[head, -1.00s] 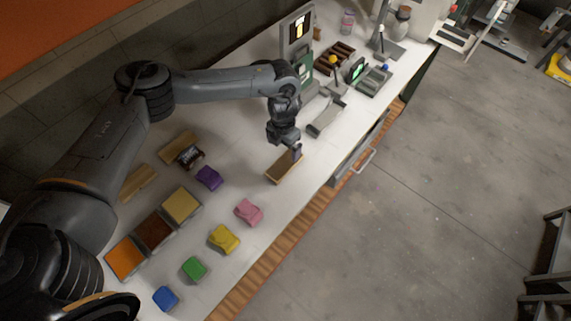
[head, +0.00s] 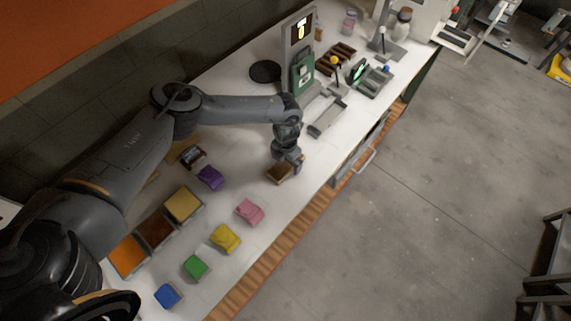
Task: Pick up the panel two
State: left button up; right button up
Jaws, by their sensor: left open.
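A small flat wooden panel (head: 278,174) lies on the white table near its front edge. No label shows on it, so I cannot tell whether it is panel two. My left gripper (head: 292,167) points down at the panel's far end and covers part of it. The gripper is open; whether its fingers straddle the panel is too small to tell. Another wooden piece (head: 178,149) lies at the back, partly hidden by my left arm. My right gripper is not in view.
Purple (head: 210,177), pink (head: 249,212), yellow (head: 226,238), green (head: 196,266) and blue (head: 168,295) pieces lie on the table. Trays of orange (head: 127,256), brown (head: 157,231) and tan (head: 183,204) stand left of them.

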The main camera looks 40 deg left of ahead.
pick_arm(q)
jog(key=c, duration=1.2)
